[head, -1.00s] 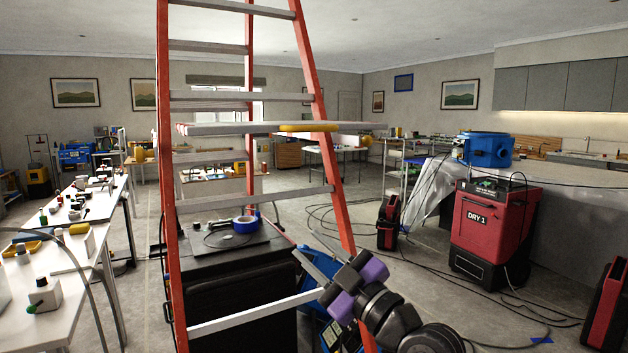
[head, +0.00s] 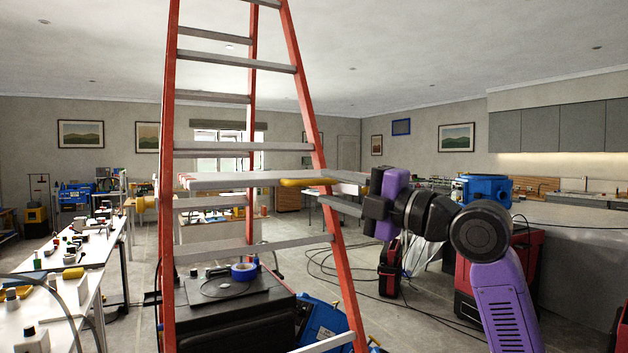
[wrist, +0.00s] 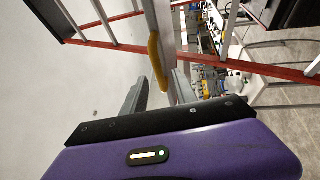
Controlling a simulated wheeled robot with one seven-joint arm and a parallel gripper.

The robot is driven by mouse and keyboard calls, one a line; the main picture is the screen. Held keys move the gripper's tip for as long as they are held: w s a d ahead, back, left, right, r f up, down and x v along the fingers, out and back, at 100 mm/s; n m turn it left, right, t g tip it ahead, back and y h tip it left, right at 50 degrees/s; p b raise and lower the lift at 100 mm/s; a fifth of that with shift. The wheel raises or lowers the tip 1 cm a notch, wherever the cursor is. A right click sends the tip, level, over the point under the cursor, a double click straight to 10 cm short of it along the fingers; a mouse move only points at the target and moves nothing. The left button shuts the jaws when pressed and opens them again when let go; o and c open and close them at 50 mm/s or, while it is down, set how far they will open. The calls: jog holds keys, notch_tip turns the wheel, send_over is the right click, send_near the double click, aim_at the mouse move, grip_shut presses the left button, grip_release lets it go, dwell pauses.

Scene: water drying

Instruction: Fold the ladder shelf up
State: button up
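The red-railed ladder (head: 343,270) stands open in the head view with grey rungs. Its grey shelf (head: 225,181) lies level across the ladder at mid height. A yellow grip (head: 303,183) is on the shelf's near edge at the right, and the shelf continues behind the right rail. My gripper (head: 335,203) is just right of that rail, pointing left at about shelf height. In the wrist view my gripper (wrist: 158,95) has its fingers apart with nothing between them. The yellow grip (wrist: 157,63) and the shelf edge (wrist: 157,20) lie just beyond the fingertips.
A black case (head: 225,305) with blue tape (head: 244,271) on top stands behind the ladder's lower part. A white bench (head: 60,315) with small items is at left. Red dryers (head: 389,268) and cables are at right. Some open floor (head: 400,318) shows right of the ladder.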

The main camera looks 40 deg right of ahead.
aim_at(317, 182)
jog(key=shift+p+x, duration=0.45)
jog(key=shift+x, duration=1.85)
jog(key=c, duration=0.7)
grip_shut()
jog(key=shift+r, duration=0.15)
